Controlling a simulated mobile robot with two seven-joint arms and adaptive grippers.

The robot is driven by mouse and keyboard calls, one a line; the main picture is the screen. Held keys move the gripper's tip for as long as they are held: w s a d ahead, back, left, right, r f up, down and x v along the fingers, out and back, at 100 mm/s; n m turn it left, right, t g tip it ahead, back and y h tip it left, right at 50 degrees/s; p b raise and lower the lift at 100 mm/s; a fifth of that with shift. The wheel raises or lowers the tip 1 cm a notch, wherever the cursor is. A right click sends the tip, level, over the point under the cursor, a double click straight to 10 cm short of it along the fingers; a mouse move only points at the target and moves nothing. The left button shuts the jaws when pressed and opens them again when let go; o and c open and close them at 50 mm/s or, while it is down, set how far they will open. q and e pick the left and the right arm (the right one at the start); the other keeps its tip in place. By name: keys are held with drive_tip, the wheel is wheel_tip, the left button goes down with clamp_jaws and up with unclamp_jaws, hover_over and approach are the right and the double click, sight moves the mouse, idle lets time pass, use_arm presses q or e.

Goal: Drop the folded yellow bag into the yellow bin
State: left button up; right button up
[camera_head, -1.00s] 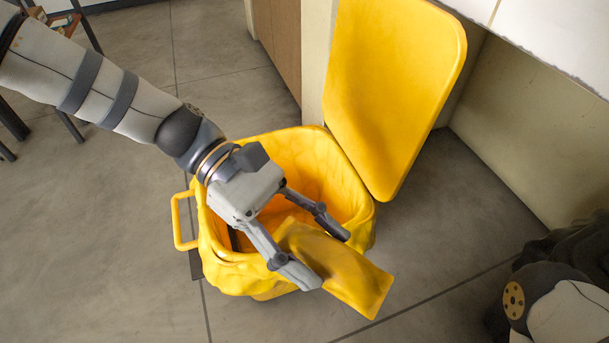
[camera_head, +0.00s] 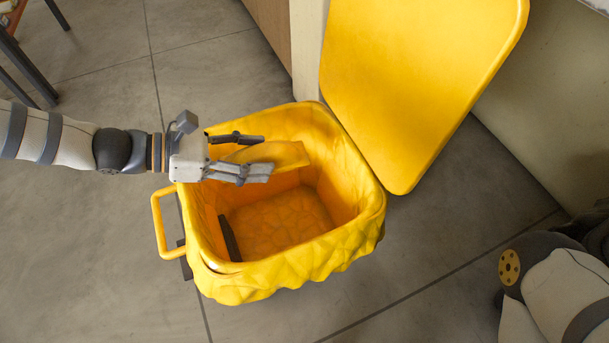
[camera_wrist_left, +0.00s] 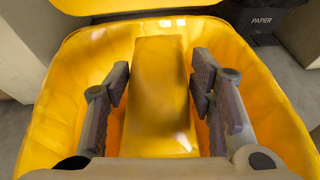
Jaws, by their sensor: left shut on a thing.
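My left gripper (camera_head: 266,156) is shut on the folded yellow bag (camera_head: 288,155) and holds it above the opening of the yellow bin, toward its far left side. In the left wrist view the bag (camera_wrist_left: 162,80) lies lengthwise between the two fingers, with the bin's lining (camera_wrist_left: 275,95) around and below it. The yellow bin (camera_head: 300,265) stands open on the floor, its wrinkled lining folded over the rim. Its inner floor is visible and looks empty. My right gripper is out of view; only part of my right arm shows at the lower right.
The bin's raised yellow lid (camera_head: 420,90) stands behind and to the right of the opening. A yellow handle (camera_head: 158,225) sticks out on the bin's left. A dark bin marked PAPER (camera_wrist_left: 262,24) shows in the left wrist view. The tiled floor (camera_head: 90,260) at left is clear.

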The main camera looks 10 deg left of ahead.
use_arm(q)
wheel_tip(320, 180, down, 4)
drive_tip(key=shift+r+b, duration=0.2)
drive_tip(key=shift+b, duration=0.7)
drive_tip(key=shift+r, duration=0.15)
drive_tip(key=o, duration=1.5)
drive_tip(key=v, duration=1.2)
